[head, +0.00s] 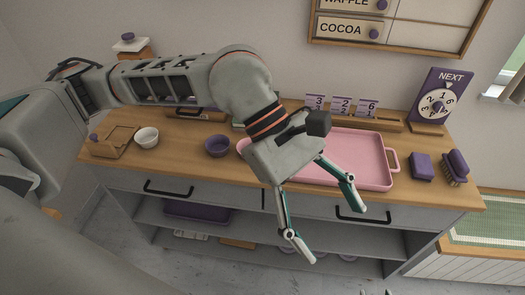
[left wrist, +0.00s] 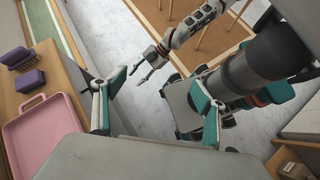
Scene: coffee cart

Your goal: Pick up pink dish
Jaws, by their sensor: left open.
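A pink dish, a wide rectangular tray with raised edges and end handles (head: 362,155), lies flat on the wooden counter. It also shows at the left edge of the left wrist view (left wrist: 42,135). No other pink dish is in sight. My left gripper (head: 325,228) is open and empty, its fingers spread in front of the counter's front edge. Its wrist hides the left part of the pink dish in the head view. My right gripper (left wrist: 143,74) shows in the left wrist view, over the floor away from the counter, with its fingers apart and empty.
A purple bowl (head: 217,146) and a white bowl (head: 147,137) stand left of the dish. A purple block (head: 421,166) and a brush (head: 455,167) lie right of it. Number cards (head: 341,104) and a dial sign (head: 437,100) stand behind. Drawer handles (head: 363,215) stick out below.

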